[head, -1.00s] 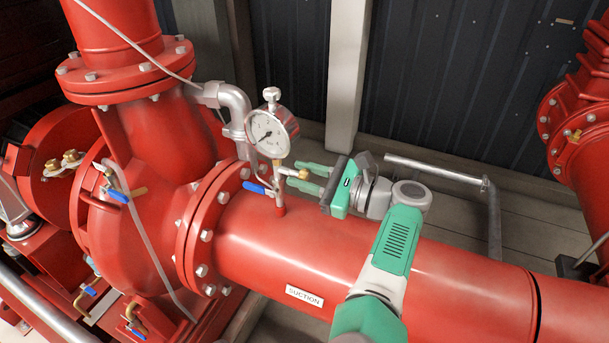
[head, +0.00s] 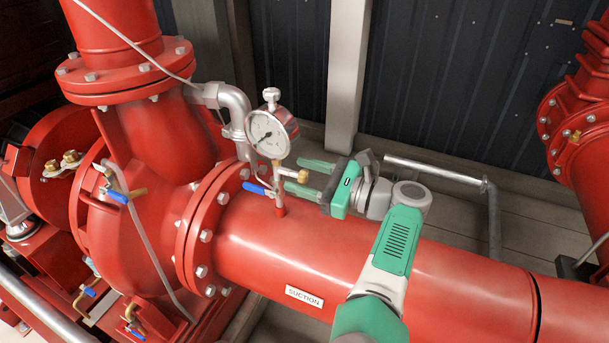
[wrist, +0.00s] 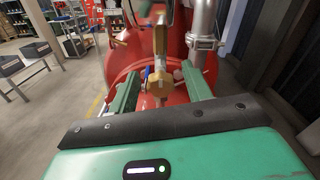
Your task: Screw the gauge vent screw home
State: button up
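The pressure gauge (head: 268,134) stands on a thin stem above the red suction pipe (head: 350,262). A brass screw-like fitting (head: 302,176) sticks out to the right from the stem below the dial; I take it for the vent screw. In the wrist view its brass head (wrist: 158,92) faces me near the middle. My gripper (head: 292,175) has its green fingers apart, one above and one below the fitting in the head view. In the wrist view the gripper (wrist: 162,70) shows gaps between both fingers and the brass head. How far the screw is in cannot be told.
A blue-handled valve (head: 257,188) sits at the stem's left. A silver knob (head: 271,96) tops the gauge. A grey bent pipe (head: 235,110) stands behind it, and a grey rail (head: 440,172) runs behind my arm. The pump flange (head: 205,225) is to the left.

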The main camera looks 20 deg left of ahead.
jog(key=d+b, duration=0.1)
jog(key=d, duration=0.7)
jog(key=shift+s, duration=0.1)
